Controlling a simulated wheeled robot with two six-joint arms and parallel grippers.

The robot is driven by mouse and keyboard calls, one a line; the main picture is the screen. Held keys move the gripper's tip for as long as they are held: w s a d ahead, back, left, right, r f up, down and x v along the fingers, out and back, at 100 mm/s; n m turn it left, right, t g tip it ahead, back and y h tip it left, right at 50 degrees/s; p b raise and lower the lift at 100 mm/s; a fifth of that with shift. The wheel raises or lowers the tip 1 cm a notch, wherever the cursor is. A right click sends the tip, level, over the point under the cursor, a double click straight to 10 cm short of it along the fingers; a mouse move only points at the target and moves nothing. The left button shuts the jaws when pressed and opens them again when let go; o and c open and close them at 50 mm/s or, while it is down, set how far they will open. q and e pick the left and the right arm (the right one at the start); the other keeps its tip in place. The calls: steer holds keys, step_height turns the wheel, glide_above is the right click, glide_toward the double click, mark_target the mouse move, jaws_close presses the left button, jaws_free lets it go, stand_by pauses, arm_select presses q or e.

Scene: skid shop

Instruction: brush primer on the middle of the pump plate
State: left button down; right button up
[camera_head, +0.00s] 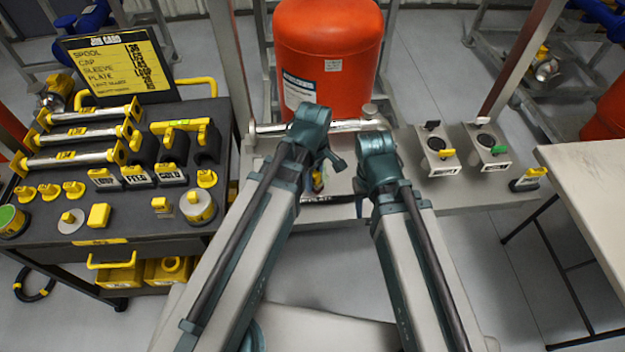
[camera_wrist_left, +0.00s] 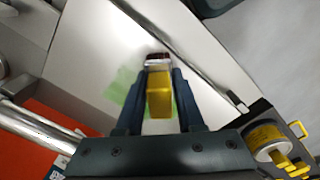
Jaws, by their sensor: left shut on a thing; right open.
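My left gripper (camera_wrist_left: 158,84) is shut on a yellow-handled brush (camera_wrist_left: 159,100) with a dark red and white end, seen in the left wrist view. The brush end points at a pale flat plate (camera_wrist_left: 95,60). Blurred green patches (camera_wrist_left: 122,84) show on the plate beside and below the brush. I cannot tell whether the bristles touch it. In the head view my left arm hides most of this plate, with a yellow bit showing past the wrist. My right gripper (camera_head: 363,190) is open beside the left one, its fingers mostly hidden by its own wrist.
A red tank (camera_head: 327,50) stands behind, with a metal pipe (camera_head: 340,126) before it. Two switch boxes (camera_head: 437,152) sit on the skid at right. A dark cart (camera_head: 130,215) with spools, caps and a job card (camera_head: 118,65) is at left. A pale table (camera_head: 590,190) is at right.

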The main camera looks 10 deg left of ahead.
mark_target(318, 171)
arm_select(q)
steer(key=shift+w+a+f, duration=0.1)
steer(key=shift+w+a, duration=0.1)
steer(key=shift+w, duration=0.5)
steer(key=shift+w+a, duration=0.2)
steer(key=shift+w, duration=0.5)
steer(key=shift+w, duration=0.1)
steer(key=shift+w+a, duration=0.3)
steer(key=shift+w, duration=0.75)
steer(key=shift+w+a, duration=0.3)
steer(key=shift+w, duration=0.7)
steer(key=shift+w+a, duration=0.3)
steer(key=shift+w, duration=0.75)
steer(key=shift+w+d, duration=0.25)
steer(key=shift+d, duration=0.5)
steer(key=shift+s+d, duration=0.3)
steer(key=shift+s, duration=0.8)
steer(key=shift+s+d, duration=0.35)
steer(key=shift+s, duration=0.7)
steer(key=shift+s+d, duration=0.3)
steer(key=shift+s, duration=0.8)
steer(key=shift+s, duration=0.1)
steer(key=shift+s+d, duration=0.25)
steer(key=shift+s, duration=0.55)
steer(key=shift+s+d, duration=0.2)
steer(key=shift+s, duration=0.55)
